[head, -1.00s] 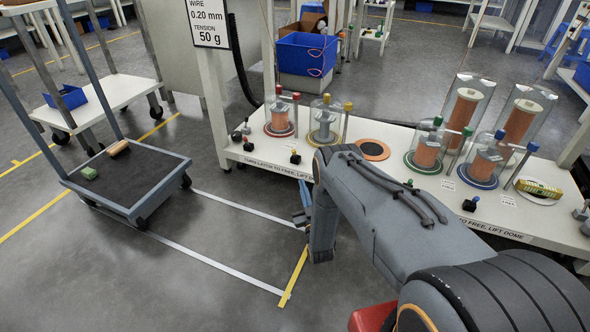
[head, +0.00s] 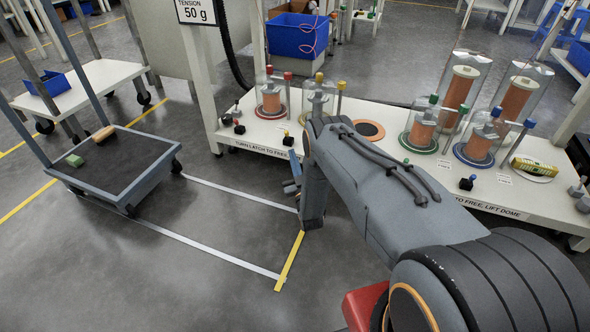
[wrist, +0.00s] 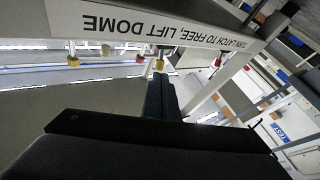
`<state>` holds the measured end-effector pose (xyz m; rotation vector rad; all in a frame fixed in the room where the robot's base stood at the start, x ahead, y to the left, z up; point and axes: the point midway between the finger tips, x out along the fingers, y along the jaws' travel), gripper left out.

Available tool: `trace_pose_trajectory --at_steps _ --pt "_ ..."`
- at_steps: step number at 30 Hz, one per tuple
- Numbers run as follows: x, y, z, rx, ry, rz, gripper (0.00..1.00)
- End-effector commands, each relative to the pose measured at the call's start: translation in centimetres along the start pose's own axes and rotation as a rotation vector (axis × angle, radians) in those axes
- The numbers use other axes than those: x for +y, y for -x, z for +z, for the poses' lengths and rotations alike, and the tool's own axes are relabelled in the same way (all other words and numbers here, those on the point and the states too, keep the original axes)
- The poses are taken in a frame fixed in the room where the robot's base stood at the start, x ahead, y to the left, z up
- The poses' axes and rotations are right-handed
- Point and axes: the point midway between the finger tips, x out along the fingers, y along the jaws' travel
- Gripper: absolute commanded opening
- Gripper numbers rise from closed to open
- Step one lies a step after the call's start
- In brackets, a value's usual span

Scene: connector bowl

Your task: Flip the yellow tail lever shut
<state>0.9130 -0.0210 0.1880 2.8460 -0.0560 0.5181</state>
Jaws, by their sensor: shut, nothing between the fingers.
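The small yellow-tipped lever (head: 287,138) stands on a dark base at the front edge of the white table, left of my forearm. In the wrist view, where the picture is upside down, a yellow knob (wrist: 159,64) shows by the table edge, just beyond my fingertips. My gripper (head: 292,188) points down left of my wrist, in front of the table and lower than its top in the picture; my arm partly hides it. In the wrist view my gripper (wrist: 160,82) has its dark fingers together, with nothing held. I cannot tell whether it touches the lever.
Domed spools stand on the table, including a yellow-topped dome (head: 318,100) and a green-topped one (head: 424,125). Marked floor between cart and table is clear.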

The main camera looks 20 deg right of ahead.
Motion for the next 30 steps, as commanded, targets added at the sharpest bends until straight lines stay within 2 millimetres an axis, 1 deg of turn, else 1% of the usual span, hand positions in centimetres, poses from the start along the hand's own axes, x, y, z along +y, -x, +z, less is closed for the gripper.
trace_pose_trajectory --at_steps 1,6,9,12,18,30 --pt "-0.1 -1.1 0.2 0.003 0.000 0.001 0.00" --pt "0.0 -4.2 0.2 0.003 0.000 0.001 0.00" --pt "0.0 -5.4 0.2 0.001 0.000 0.000 0.00" --pt "0.0 -6.2 0.1 0.001 0.000 0.000 0.00" --pt "0.0 -6.9 0.1 -0.001 0.000 0.000 0.00" --pt "-0.2 -6.9 -0.2 -0.008 -0.006 -0.002 0.00"
